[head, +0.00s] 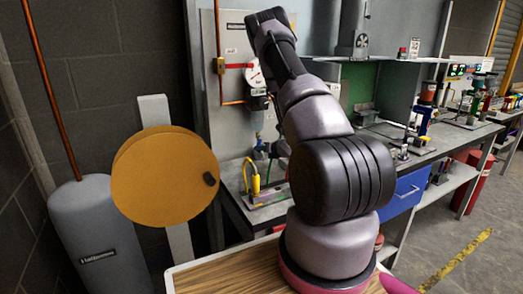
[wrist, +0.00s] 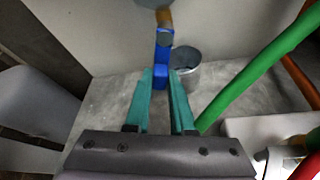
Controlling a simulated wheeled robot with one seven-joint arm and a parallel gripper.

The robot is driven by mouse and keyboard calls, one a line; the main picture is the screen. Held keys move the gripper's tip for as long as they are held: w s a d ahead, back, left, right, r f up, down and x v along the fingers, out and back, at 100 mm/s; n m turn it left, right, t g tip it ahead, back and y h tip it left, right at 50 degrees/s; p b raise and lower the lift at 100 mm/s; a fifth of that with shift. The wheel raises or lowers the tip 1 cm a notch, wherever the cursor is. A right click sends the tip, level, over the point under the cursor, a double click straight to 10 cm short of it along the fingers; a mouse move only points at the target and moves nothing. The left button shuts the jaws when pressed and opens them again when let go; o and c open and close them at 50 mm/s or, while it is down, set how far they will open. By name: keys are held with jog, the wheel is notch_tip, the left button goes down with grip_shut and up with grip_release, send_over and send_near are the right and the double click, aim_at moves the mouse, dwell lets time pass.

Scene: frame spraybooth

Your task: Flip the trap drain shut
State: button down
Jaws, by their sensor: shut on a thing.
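In the wrist view, my gripper (wrist: 163,82) has its two teal fingers reaching forward, shut on a blue lever (wrist: 162,66), which I take to be the trap drain's handle. The lever hangs upright below a brass-coloured fitting (wrist: 164,18) with a round grey part under it. The lever's lower end lies between the fingertips. In the head view my arm hides most of the gripper, and I cannot make out the lever's setting there.
A grey metal cup (wrist: 186,78) stands just right of the fingers. A green hose (wrist: 262,72) crosses the right side. In the head view are a red-handled valve and gauge (head: 254,75), an orange disc (head: 164,176), a grey tank (head: 97,238) and a workbench (head: 430,150).

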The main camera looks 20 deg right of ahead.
jog(key=m+y, duration=0.1)
jog(key=a+m+y, duration=0.1)
jog(key=m, duration=0.1)
jog(key=shift+r, duration=0.35)
jog(key=shift+a+r+m+t+y, duration=0.3)
jog(key=shift+m+y, duration=0.15)
jog(key=shift+m, duration=0.3)
jog(key=shift+a+r+m+t+y, duration=0.25)
jog(key=shift+m+y, duration=0.2)
jog(key=shift+m, duration=0.3)
jog(key=c, duration=0.8)
grip_release()
jog(key=shift+o, duration=0.2)
jog(key=shift+r, duration=0.1)
